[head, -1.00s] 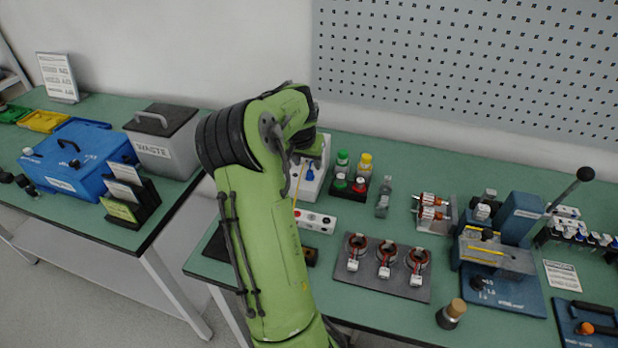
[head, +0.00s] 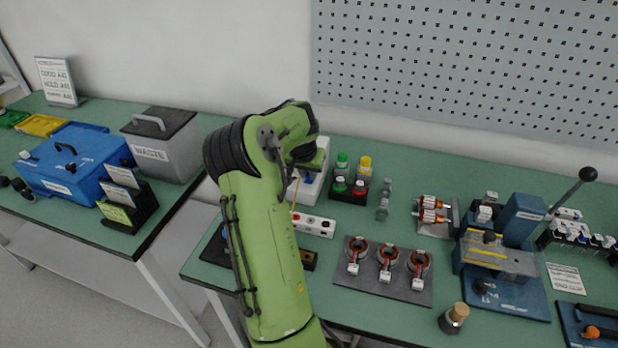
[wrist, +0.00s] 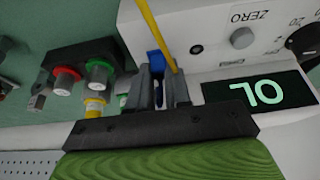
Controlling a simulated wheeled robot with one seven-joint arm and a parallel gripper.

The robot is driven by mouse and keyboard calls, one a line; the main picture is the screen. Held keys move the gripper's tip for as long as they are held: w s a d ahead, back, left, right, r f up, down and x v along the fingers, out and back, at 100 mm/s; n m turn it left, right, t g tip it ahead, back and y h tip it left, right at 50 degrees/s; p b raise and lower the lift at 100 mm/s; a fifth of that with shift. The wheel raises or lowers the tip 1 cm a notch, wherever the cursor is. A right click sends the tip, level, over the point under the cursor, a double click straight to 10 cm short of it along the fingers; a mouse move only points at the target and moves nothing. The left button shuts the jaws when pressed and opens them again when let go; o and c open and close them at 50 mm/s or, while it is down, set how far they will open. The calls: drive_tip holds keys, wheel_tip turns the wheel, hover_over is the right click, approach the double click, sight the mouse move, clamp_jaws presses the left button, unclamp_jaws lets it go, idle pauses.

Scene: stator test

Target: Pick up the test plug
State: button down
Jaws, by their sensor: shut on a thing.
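The test plug (wrist: 155,63) is a small blue piece between the two fingers of my gripper (wrist: 161,90) in the wrist view. A yellow lead (wrist: 147,17) runs down beside it to the fingers. My gripper is shut on the plug, close to the front of a white meter with a ZERO button (wrist: 242,38) and a display reading OL (wrist: 257,93). In the head view, my arm hides part of the white meter (head: 318,160), and the fingers are hard to make out. I cannot tell whether the plug touches the meter.
A dark holder with red and green caps (head: 350,188) stands right of the meter. A white strip with sockets (head: 318,226) lies in front. A grey plate with several stators (head: 385,292) and a blue-based press (head: 505,295) are further right.

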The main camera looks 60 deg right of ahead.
sight(308, 175)
drive_tip(key=shift+r, duration=0.1)
wheel_tip(308, 175, up, 10)
drive_tip(key=p, duration=0.3)
idle(0.3)
drive_tip(key=s+a+b, duration=0.2)
drive_tip(key=s+a, duration=0.3)
drive_tip(key=a, duration=0.6)
drive_tip(key=s+a+b, duration=0.2)
drive_tip(key=s+a, duration=0.3)
drive_tip(key=a, duration=0.5)
drive_tip(key=shift+a+b, duration=0.3)
drive_tip(key=shift+a, duration=0.1)
